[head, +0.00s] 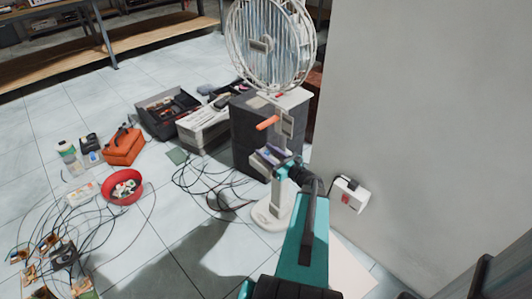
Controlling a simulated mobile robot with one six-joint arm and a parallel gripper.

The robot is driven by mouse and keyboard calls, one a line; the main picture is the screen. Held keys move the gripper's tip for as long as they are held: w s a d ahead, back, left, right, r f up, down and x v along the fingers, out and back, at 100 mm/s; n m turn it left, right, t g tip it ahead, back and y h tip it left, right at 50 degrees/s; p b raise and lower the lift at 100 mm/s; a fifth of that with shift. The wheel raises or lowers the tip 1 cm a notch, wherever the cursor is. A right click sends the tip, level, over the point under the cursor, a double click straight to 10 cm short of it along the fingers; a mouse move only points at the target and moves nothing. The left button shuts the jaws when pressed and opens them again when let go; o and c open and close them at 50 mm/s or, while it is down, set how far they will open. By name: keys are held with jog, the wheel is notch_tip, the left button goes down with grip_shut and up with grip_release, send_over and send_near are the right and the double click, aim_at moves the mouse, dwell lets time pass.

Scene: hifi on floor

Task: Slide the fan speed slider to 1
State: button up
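A white standing fan (270,45) with a round wire cage stands beside the grey wall. Its round white base (272,216) rests on the tiled floor. A small panel (287,122) shows on the fan's post below the cage; the slider and its markings are too small to make out. My teal arm reaches up from the bottom of the picture. My gripper (270,157) is in front of the post, a little below the panel. I cannot tell whether it touches the post or how far apart its fingers are.
A white wall box with a red switch (346,197) is to the right. A dark grey cabinet (251,136) stands behind the fan. Cables, a red bowl (108,193), an orange case (123,151) and a black toolbox (154,127) lie to the left. Bare floor shows at the lower middle.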

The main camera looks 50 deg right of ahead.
jog(key=shift+s, duration=0.1)
jog(key=s+a+p, duration=0.1)
jog(key=s, duration=1.2)
jog(key=shift+s, duration=0.3)
dwell(0.4)
